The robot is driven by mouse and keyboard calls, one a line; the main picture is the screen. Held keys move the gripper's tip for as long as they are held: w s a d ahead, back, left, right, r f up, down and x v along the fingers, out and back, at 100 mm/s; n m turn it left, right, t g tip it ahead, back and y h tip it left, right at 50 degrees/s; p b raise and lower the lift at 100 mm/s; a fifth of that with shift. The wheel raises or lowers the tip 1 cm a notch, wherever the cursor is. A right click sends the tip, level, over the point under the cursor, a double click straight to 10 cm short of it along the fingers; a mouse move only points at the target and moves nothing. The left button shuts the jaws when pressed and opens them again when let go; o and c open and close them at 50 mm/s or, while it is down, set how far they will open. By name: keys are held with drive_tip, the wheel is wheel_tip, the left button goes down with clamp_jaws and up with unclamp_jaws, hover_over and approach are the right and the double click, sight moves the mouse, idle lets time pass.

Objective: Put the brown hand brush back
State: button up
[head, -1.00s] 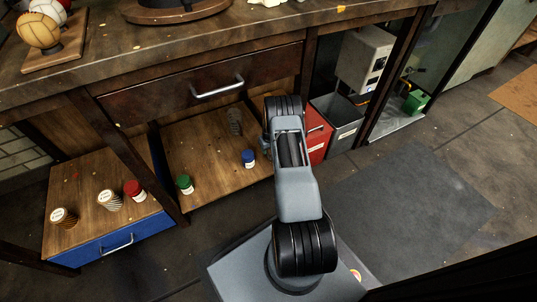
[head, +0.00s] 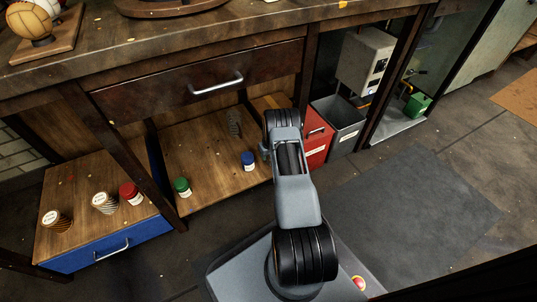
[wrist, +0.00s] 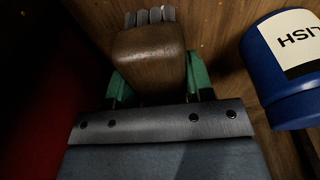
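The brown hand brush (wrist: 150,62) fills the upper middle of the wrist view, its wooden body towards me and pale grey bristles at its far end. The green fingers of my gripper (wrist: 158,88) lie against both its sides, so my gripper is shut on it. In the head view my own arm hides the gripper and most or all of the brush, at the right end of the lower wooden shelf (head: 212,185).
A blue jar (wrist: 292,70) is close at the right in the wrist view; it also stands on the shelf (head: 248,161). A red bin (head: 318,140) and a grey bin (head: 343,125) are right of the shelf. A green-lidded jar (head: 182,187) stands further left.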

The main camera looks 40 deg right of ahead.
drive_tip(key=o, duration=0.5)
drive_tip(key=shift+c, duration=0.2)
wheel_tip(320, 180, up, 14)
drive_tip(key=s+p, duration=0.2)
drive_tip(key=p, duration=0.5)
drive_tip(key=shift+s+f, duration=0.15)
drive_tip(key=shift+s, duration=0.1)
